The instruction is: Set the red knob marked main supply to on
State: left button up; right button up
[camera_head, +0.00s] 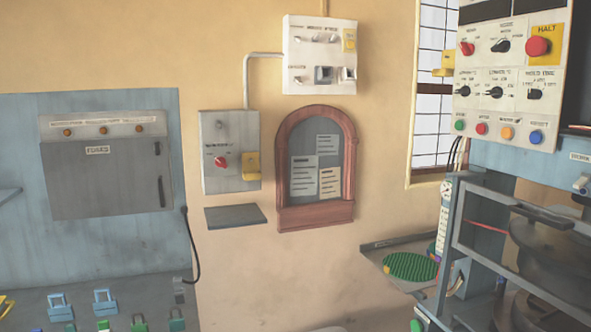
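A red knob (220,162) sits on the front of a grey wall box (230,130), left of the arched wooden board. Small lettering stands above it, too blurred to read with certainty. A yellow tag or latch (251,166) is beside it on the right. A second red knob (467,48) is on the white press control panel (506,80) at upper right; its lettering is also too small to read. I cannot tell from the lettering which knob is marked main supply, nor the set position of either. Neither of my grippers is in view.
A small grey shelf (235,216) juts out below the wall box. A white switch panel (319,60) hangs above the wooden board (318,214). The press frame (452,235) stands at right, with a side tray (378,248). Bare wall and open room lie between.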

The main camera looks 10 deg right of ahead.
aim_at(220, 161)
jog(key=i+l+z, duration=0.15)
jog(key=i+z, duration=0.9)
